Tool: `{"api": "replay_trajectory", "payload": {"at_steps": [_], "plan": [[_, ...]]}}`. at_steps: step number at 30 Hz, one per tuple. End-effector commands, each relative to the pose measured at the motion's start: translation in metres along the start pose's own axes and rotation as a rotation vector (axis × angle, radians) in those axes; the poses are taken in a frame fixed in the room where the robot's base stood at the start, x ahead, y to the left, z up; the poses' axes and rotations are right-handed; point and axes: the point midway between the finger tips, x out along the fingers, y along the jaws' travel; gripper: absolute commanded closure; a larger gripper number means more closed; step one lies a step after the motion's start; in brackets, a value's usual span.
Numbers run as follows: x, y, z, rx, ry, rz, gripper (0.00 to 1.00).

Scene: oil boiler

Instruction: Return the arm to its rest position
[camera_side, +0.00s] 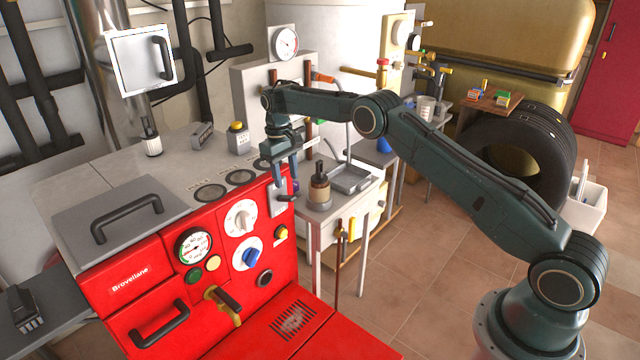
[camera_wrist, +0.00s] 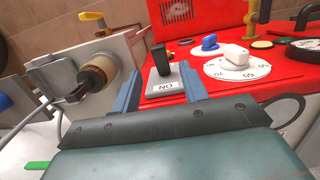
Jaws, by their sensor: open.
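My gripper (camera_side: 285,184) is open and points down at the right end of the red boiler panel. In the wrist view, its two blue fingers (camera_wrist: 161,88) appear on either side of a grey switch plate with a black lever (camera_wrist: 162,60) and an "ON" label. Nothing is visibly held; I cannot tell whether a finger touches the plate. In the side view, the switch plate (camera_side: 278,198) is partly hidden by the fingers. My arm reaches from its base at lower right, across to the boiler.
The red boiler (camera_side: 150,285) has a gauge, a white dial (camera_side: 240,218) and a blue knob (camera_side: 250,257). A yellow-topped button box (camera_side: 238,138) is behind. Tiled floor is open at lower middle.

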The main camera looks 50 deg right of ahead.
Motion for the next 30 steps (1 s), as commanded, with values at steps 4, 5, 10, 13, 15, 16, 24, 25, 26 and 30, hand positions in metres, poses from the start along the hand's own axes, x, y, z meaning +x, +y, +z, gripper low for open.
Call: {"api": "replay_trajectory", "payload": {"at_steps": [4, 5, 10, 13, 15, 16, 24, 25, 26, 30], "plan": [[0.0, 0.0, 0.0, 0.0, 0.0, 0.0, 0.56], [0.0, 0.0, 0.0, 0.0, 0.0, 0.0, 0.56], [-0.002, 0.0, 0.0, 0.0, 0.002, 0.0, 0.56], [-0.007, -0.001, 0.002, 0.0, 0.007, 0.001, 0.56], [-0.015, -0.002, 0.004, -0.001, 0.014, 0.002, 0.56], [-0.019, -0.002, 0.005, -0.001, 0.018, 0.003, 0.56], [-0.073, -0.009, 0.026, -0.002, 0.069, 0.011, 0.56], [-0.08, -0.011, 0.03, -0.002, 0.076, 0.012, 0.56], [-0.087, -0.012, 0.034, -0.002, 0.083, 0.013, 0.56], [-0.117, -0.017, 0.053, -0.001, 0.116, 0.016, 0.56]]}}
